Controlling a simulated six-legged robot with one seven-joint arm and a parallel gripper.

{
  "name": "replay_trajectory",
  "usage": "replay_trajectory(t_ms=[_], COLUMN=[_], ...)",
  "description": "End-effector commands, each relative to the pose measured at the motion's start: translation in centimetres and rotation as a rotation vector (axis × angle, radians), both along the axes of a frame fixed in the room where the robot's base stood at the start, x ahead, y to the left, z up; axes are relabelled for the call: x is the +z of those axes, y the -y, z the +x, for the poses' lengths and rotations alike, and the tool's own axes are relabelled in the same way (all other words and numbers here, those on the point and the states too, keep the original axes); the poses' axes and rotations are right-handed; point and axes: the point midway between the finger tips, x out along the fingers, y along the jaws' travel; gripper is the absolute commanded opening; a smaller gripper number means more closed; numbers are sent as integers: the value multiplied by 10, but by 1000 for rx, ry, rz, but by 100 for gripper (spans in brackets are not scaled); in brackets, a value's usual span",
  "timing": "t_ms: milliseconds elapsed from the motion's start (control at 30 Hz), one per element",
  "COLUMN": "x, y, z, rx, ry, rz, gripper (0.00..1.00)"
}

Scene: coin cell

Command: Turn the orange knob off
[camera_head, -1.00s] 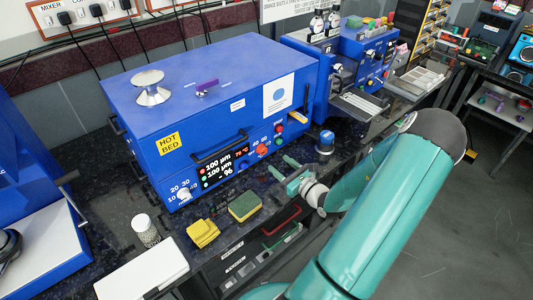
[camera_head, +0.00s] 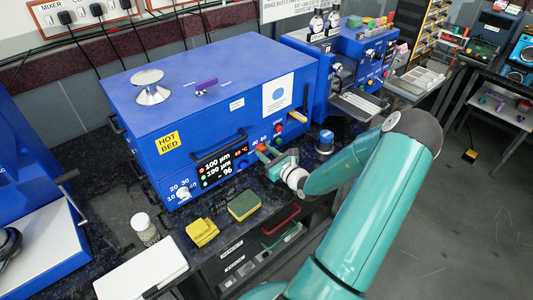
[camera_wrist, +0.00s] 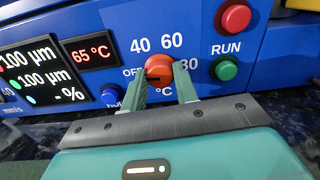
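The orange knob (camera_wrist: 158,68) is on the front panel of the blue hot bed machine (camera_head: 215,100), ringed by the marks OFF, 40, 60 and 80 °C. A dark mark shows on its lower part; which setting it points to is unclear. The small display (camera_wrist: 92,55) left of it reads 65 °C. My gripper (camera_wrist: 161,76) is open, with one green finger at each lower side of the knob. Whether they touch it is unclear. In the head view the knob (camera_head: 262,147) is partly hidden by my gripper (camera_head: 270,161).
A red button (camera_wrist: 235,18) and a green RUN button (camera_wrist: 224,69) sit right of the knob. A blue knob (camera_wrist: 110,96) is lower left, close to the left finger. Sponges (camera_head: 243,205) and a bead jar (camera_head: 145,229) stand on the dark bench.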

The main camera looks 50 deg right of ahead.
Motion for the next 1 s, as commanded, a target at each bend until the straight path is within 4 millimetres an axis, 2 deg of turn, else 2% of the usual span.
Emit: replay_trajectory(t_ms=[133,367,633,667,733,1000], x=[0,0,0,0,0,0], y=[0,0,0,0,0,0], z=[0,0,-1,-1,-1,-1], rx=[1,0,-1,-1,-1,0], ry=[-2,-17,-16,-16,-16,-16], rz=[-9,-131,-138,-138,-138,-137], gripper=[7,7,7,35,49,51])
